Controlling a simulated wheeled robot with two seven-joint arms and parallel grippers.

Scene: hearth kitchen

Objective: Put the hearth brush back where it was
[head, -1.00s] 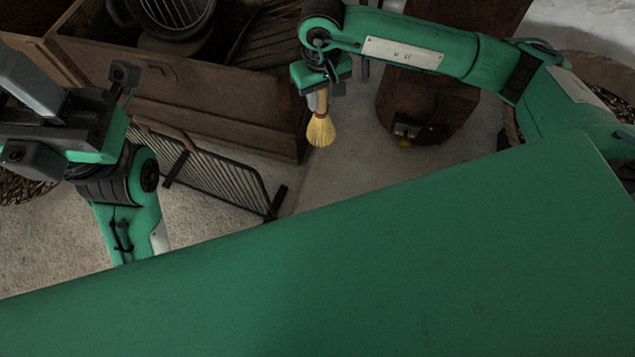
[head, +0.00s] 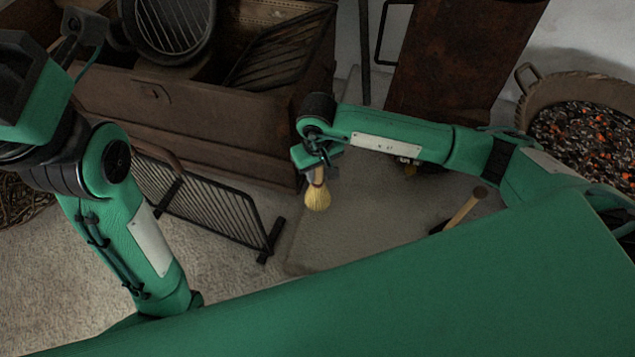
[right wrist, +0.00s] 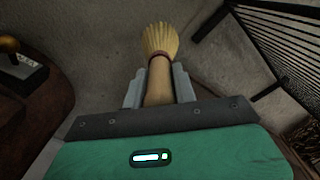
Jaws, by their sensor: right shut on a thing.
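The hearth brush (head: 317,196) has pale yellow bristles, a dark red band and a light wooden handle. It hangs bristles down from my right gripper (head: 318,168), above the pale floor slab in the head view. In the right wrist view the brush (right wrist: 159,62) points away from me, and my right gripper (right wrist: 158,88) is shut on its handle. My left arm (head: 130,220) is at the left of the head view, away from the brush; its fingers cannot be made out.
A black barred fire guard (head: 205,203) stands left of the brush. Behind it is a wooden chest (head: 190,122) with grates on top. A rusty brown panel (head: 455,70) stands behind my right arm. A basket of embers (head: 585,125) is at right. A wooden-handled tool (head: 465,207) lies on the floor slab.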

